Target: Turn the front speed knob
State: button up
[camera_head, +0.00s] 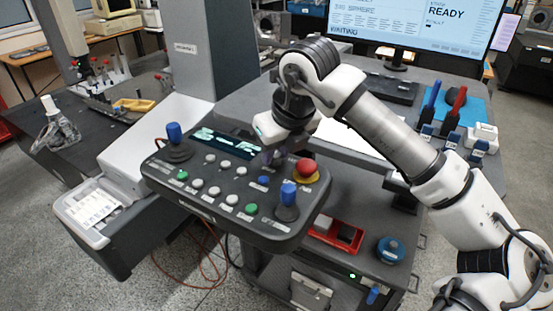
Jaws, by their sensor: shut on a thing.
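The dark control panel (235,225) tilts toward me in the middle of the view. It carries two blue-topped joysticks, at the back left (175,140) and front right (287,203), and a red mushroom button (306,170). My gripper (273,152) comes down from above onto the panel's upper right part, between the small display and the red button. Its jaws are shut on what looks like the speed knob there. The knob is mostly hidden by the gripper, so its turned position cannot be told.
Several white, green and blue buttons sit on the panel left of my gripper. A monitor (420,25) stands behind on a grey table, with a keyboard (388,88). Blue and red tools (455,105) stand at right. A red tray (335,235) lies beside the panel.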

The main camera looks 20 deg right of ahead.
jog(key=n+y+b, duration=0.1)
jog(key=n+b, duration=0.1)
jog(key=n, duration=0.1)
jog(key=shift+d+f+n+b, duration=0.1)
jog(key=shift+n+b, duration=0.2)
jog(key=shift+b, duration=0.05)
jog(key=shift+w+d+n+g+y+b, duration=0.1)
jog(key=shift+n+g+y+b, duration=0.25)
jog(key=shift+n, duration=0.6)
jog(key=shift+w+n+g+y+b, duration=0.1)
jog(key=shift+n+g+y+b, duration=0.25)
jog(key=shift+n, duration=0.6)
jog(key=o, duration=1)
jog(key=shift+s, duration=0.1)
jog(key=b+v, duration=0.1)
jog(key=v, duration=1.3)
jog(key=shift+d, duration=0.1)
